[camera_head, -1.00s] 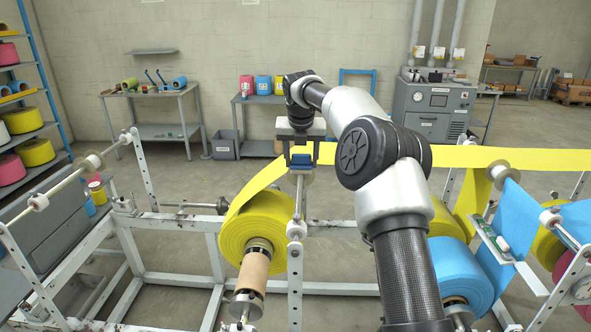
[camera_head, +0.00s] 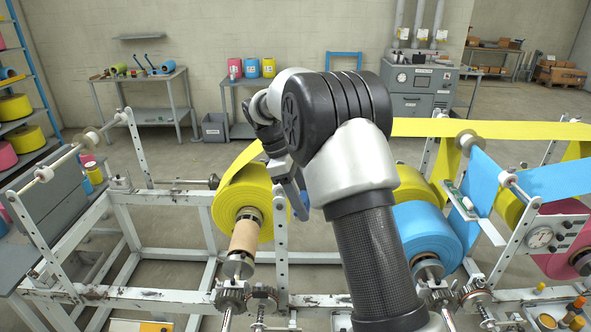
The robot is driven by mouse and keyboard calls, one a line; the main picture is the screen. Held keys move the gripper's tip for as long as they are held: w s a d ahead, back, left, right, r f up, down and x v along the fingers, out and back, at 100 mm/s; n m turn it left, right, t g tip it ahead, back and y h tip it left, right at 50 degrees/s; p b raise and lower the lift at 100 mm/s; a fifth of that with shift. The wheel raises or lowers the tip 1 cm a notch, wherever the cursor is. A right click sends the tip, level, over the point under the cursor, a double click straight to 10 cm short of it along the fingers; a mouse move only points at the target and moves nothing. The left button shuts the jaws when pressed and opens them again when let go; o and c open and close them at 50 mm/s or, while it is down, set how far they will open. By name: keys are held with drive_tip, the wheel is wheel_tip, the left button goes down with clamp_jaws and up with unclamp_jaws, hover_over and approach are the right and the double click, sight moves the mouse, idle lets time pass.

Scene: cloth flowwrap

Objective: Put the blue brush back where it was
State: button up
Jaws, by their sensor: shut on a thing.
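My gripper (camera_head: 292,195) is in the middle of the picture, in front of the white machine frame and just right of the large yellow roll. My own arm hides much of it. It is shut on the blue brush, of which only a small blue part (camera_head: 304,204) shows at the arm's edge. The brush's bristles and its exact tilt are hidden. I cannot tell whether the brush touches the upright post behind it.
The yellow roll (camera_head: 238,207) on its cardboard core is close at left. A blue roll (camera_head: 425,232) is at right, with yellow web (camera_head: 480,128) stretched behind. Gears (camera_head: 232,296) line the lower frame. Bottles (camera_head: 575,312) stand lower right.

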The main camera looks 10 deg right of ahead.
drive_tip(key=s+f+m+g+y, duration=0.3)
drive_tip(key=s+f+m+y, duration=0.1)
drive_tip(key=s+m, duration=0.9)
drive_tip(key=shift+f+m, duration=0.5)
drive_tip(key=shift+f, duration=0.1)
drive_tip(key=shift+w+r, duration=0.1)
